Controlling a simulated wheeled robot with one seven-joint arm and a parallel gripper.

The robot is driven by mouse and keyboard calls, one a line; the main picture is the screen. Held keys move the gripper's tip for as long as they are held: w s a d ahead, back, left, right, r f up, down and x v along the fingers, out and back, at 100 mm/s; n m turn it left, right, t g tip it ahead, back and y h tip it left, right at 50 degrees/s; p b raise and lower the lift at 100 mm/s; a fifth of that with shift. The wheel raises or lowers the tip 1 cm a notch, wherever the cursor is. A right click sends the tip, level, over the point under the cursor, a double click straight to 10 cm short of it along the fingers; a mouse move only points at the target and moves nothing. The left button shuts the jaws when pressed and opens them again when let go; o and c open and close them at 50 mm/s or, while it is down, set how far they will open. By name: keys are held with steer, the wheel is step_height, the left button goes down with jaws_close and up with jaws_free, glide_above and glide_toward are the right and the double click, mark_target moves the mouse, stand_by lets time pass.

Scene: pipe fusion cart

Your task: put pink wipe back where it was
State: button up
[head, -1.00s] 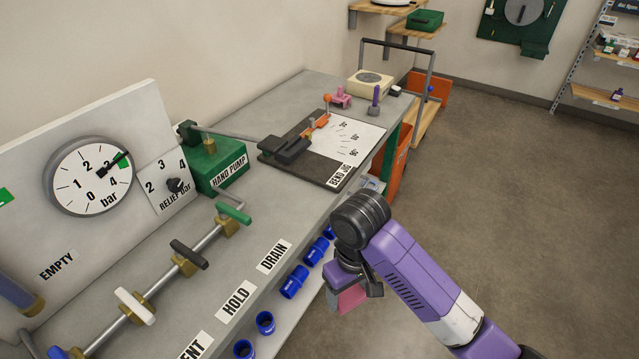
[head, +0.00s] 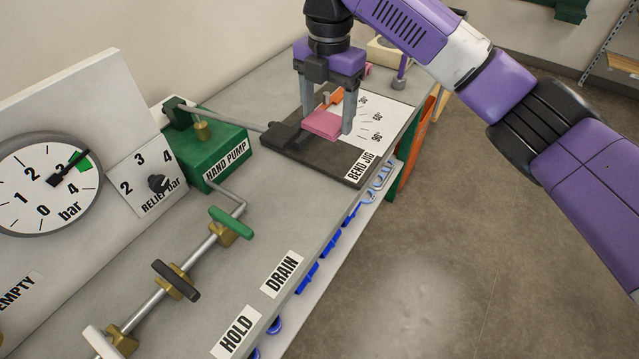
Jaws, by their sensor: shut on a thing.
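The pink wipe (head: 322,125) shows as a flat pink block between the fingers of my gripper (head: 325,122). My gripper points down over the bend jig (head: 323,167) and is shut on the wipe, one finger on each side. The wipe is low over the jig, beside its black clamp block and in front of the orange part (head: 333,99). I cannot tell whether it touches the jig. My gripper and arm hide part of the jig's back.
The green hand pump (head: 210,150) stands left of the jig, its grey lever reaching toward the clamp block. Valves with green (head: 231,222) and black (head: 176,279) handles line the front left. Blue fittings (head: 330,243) sit on a lower shelf. Bare bench lies in front of the jig.

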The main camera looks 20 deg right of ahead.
mark_target(324, 190)
steer(key=shift+w+a+f, duration=0.1)
steer(key=shift+w+f, duration=0.05)
step_height(324, 190, down, 19)
steer(key=shift+f+b, duration=0.1)
steer(key=shift+b, duration=0.25)
steer(key=shift+f, duration=0.1)
steer(key=o, duration=1.3)
step_height(324, 190, up, 12)
steer(key=shift+r, duration=0.1)
